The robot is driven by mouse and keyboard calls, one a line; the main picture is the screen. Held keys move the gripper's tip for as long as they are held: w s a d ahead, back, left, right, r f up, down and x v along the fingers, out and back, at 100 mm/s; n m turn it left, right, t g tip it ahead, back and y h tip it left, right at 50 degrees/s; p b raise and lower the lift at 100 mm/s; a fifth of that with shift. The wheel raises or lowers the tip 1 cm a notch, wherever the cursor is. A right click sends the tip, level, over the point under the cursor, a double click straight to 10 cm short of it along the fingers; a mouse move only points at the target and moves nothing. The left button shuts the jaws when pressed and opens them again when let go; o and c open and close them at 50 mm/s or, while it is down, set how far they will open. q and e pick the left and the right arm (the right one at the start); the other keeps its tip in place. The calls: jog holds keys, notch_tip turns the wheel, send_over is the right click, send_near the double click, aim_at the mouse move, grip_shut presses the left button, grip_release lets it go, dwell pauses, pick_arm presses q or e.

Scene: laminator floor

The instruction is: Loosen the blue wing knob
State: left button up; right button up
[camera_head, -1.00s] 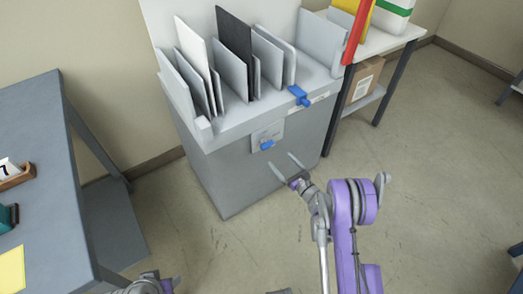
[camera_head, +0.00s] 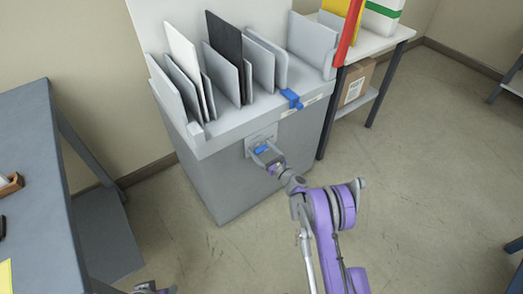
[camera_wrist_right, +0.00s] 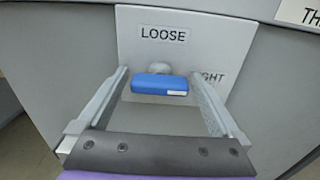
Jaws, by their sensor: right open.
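The blue wing knob (camera_head: 261,149) sits on a plate on the front of the grey machine. In the right wrist view the knob (camera_wrist_right: 160,84) lies level, with a white mark at its right end. A "LOOSE" label (camera_wrist_right: 164,34) is above it and a partly covered label ending in "GHT" is to its right. My right gripper (camera_head: 264,157) is open, with one finger on each side of the knob (camera_wrist_right: 158,88) and a gap showing at both ends. Only a small piece of my left arm shows at the bottom edge of the head view; its gripper jaws are not visible.
A second blue part (camera_head: 291,98) sticks out from the machine's upper edge, above and right of the knob. Grey and dark panels (camera_head: 225,45) stand in slots on top. A blue-grey table (camera_head: 40,170) is at left, a shelf table (camera_head: 385,40) at right.

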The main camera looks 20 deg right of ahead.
jog(key=c, duration=1.2)
jog(key=shift+n, duration=0.4)
jog(key=n+b, duration=0.1)
jog(key=n, duration=0.2)
jog(key=shift+n, duration=0.4)
jog(key=n, duration=0.4)
jog(key=shift+b, duration=0.4)
jog(key=n, duration=0.9)
jog(key=shift+b, duration=0.35)
jog(key=shift+n, duration=0.3)
jog(key=o, duration=1.2)
